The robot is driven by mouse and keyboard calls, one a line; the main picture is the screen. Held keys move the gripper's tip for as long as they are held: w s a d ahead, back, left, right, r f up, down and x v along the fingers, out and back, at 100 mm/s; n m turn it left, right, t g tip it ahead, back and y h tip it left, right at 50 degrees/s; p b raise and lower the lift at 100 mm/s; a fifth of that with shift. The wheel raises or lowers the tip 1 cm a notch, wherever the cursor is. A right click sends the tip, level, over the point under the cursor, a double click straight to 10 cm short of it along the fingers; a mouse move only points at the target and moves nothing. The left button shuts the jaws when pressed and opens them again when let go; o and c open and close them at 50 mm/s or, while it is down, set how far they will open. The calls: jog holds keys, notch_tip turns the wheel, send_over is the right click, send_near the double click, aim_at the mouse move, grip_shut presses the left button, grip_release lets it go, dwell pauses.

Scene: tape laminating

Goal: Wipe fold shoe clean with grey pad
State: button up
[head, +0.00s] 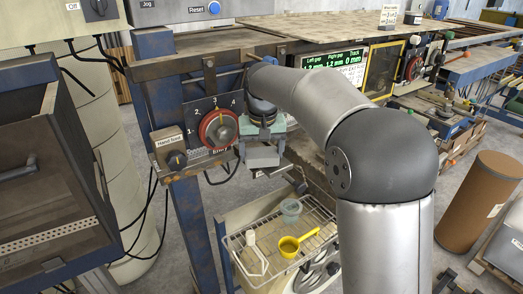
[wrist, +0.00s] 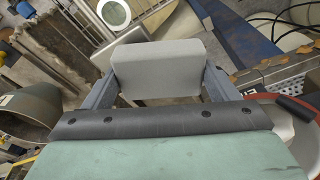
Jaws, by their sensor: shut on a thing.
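My gripper (head: 262,158) is beside the machine's blue front post, just right of the red-ringed dial (head: 219,130). In the wrist view my gripper (wrist: 158,82) is shut on a grey pad (wrist: 158,68), with one finger at each side of it. The pad (head: 262,156) also shows in the head view, below the teal gripper body. The pad's visible face is plain pale grey. I cannot make out the fold shoe in either view; my arm hides part of the machine behind the gripper.
Below stands a cart with a wire tray (head: 318,222), holding a yellow scoop (head: 289,246), a grey-green cup (head: 290,207) and a white handled item (head: 256,250). A brown drum (head: 478,200) stands at right.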

aim_at(276, 149)
jog(key=shift+f+b, duration=0.35)
jog(key=shift+f, duration=0.3)
jog(key=shift+d+r, duration=0.1)
jog(key=shift+w+d+r+p, duration=0.1)
jog(key=shift+w+d+p, duration=0.8)
jog(key=shift+d, duration=0.45)
jog(key=shift+w+d+p, duration=0.35)
jog(key=shift+w+d, duration=0.3)
jog(key=shift+d, duration=0.2)
jog(key=shift+w+d+p, duration=0.35)
jog(key=shift+w+d, duration=0.25)
jog(key=shift+d, duration=0.25)
jog(key=shift+s+a+f+b, duration=0.2)
jog(key=shift+s+a, duration=0.2)
jog(key=shift+a, duration=0.15)
jog(key=shift+s+a+f+b, duration=0.1)
jog(key=shift+s+a+b, duration=0.1)
jog(key=shift+s+a, duration=0.25)
jog(key=shift+s+a+r+b, duration=0.1)
jog(key=shift+s+a, duration=0.35)
jog(key=shift+a, duration=0.25)
jog(key=shift+s+a+b, duration=0.15)
jog(key=shift+s+a, duration=0.3)
jog(key=shift+a, duration=0.3)
jog(key=shift+s+a+r+b, duration=0.1)
jog(key=shift+s+a, duration=0.35)
jog(key=shift+a, duration=0.25)
